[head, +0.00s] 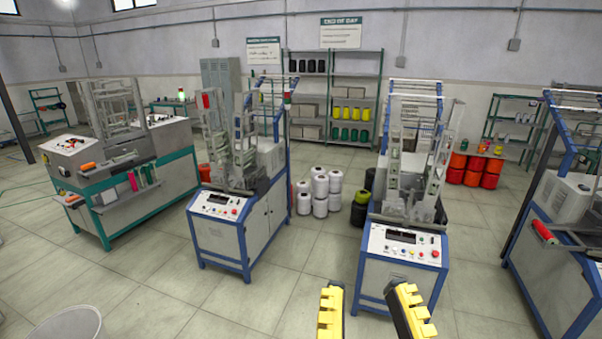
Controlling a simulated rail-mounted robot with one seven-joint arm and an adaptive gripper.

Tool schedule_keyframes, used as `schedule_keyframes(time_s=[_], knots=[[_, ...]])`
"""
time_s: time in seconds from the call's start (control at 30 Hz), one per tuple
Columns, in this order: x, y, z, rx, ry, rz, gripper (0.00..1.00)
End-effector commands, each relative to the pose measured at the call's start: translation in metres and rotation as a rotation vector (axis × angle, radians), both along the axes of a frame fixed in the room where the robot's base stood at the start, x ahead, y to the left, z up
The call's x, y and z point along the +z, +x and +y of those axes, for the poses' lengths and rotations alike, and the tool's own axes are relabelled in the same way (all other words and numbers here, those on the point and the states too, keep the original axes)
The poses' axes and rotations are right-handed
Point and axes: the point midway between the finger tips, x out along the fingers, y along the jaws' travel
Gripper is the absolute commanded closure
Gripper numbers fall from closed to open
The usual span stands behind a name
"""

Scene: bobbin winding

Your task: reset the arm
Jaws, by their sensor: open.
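My gripper (370,312) shows at the bottom of the head view, right of centre. Its two yellow-padded fingers are spread apart with nothing between them. Bare floor and the lower front of a blue-framed winding machine (402,275) show behind the fingers. The fingertips appear apart from the machine, though the exact distance is hard to tell. The rest of my arm is out of view.
Another winding machine (218,230) stands left of centre, and a green-trimmed workstation (95,205) is at the left. A third blue-framed machine (548,285) is at the right edge. White cones (320,190) stand on the floor between machines. Open floor (150,300) lies at the front left.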

Motion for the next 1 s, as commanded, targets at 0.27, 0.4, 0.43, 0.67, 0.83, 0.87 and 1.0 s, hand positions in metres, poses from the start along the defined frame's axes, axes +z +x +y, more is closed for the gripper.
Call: schedule_keyframes(time_s=[0.27, 0.4, 0.43, 0.67, 0.83, 0.87, 1.0], knots=[[0.112, 0.006, 0.001, 0.006, 0.007, 0.025, 0.61], [0.166, 0.007, 0.001, 0.007, 0.011, 0.027, 0.61], [0.175, 0.007, 0.001, 0.008, 0.012, 0.027, 0.61], [0.195, 0.007, 0.0, 0.008, 0.015, 0.029, 0.61], [0.192, 0.007, 0.001, 0.009, 0.014, 0.028, 0.61], [0.192, 0.007, 0.001, 0.009, 0.014, 0.028, 0.61], [0.192, 0.007, 0.001, 0.009, 0.014, 0.028, 0.61]])
